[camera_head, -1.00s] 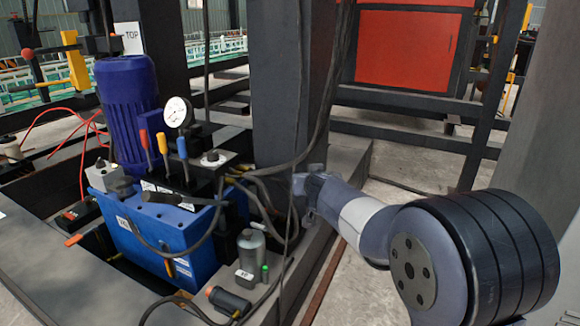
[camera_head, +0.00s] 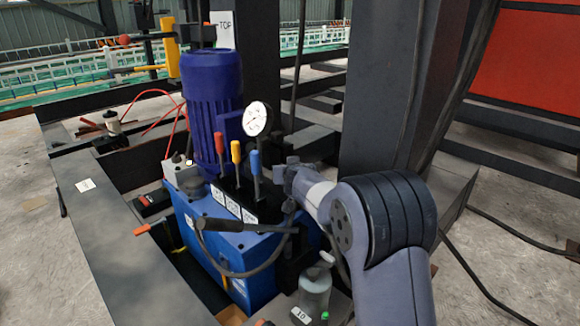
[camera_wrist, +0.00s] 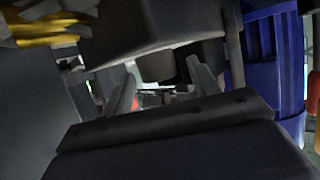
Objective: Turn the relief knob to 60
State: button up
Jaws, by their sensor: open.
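The hydraulic power unit has a blue tank (camera_head: 215,245), a blue motor (camera_head: 212,105) and a round white gauge (camera_head: 257,119). I cannot pick out the relief knob for certain. A small round knob on the block right of the levers showed earlier; my gripper and wrist now cover that spot. My gripper (camera_head: 284,170) is just right of the blue-handled lever (camera_head: 254,165), at the block. In the wrist view its fingers (camera_wrist: 163,90) are apart, with a dark block above and small blurred pale parts beyond. I cannot tell whether they touch anything.
Red-handled (camera_head: 220,143) and yellow-handled (camera_head: 236,153) levers stand close left of my gripper. A dark column (camera_head: 385,90) rises behind my wrist. A hose (camera_head: 262,268) loops over the tank front. A bottle (camera_head: 315,290) stands below my arm.

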jog(key=shift+x, duration=0.85)
jog(key=shift+c, duration=0.4)
jog(key=c, duration=0.9)
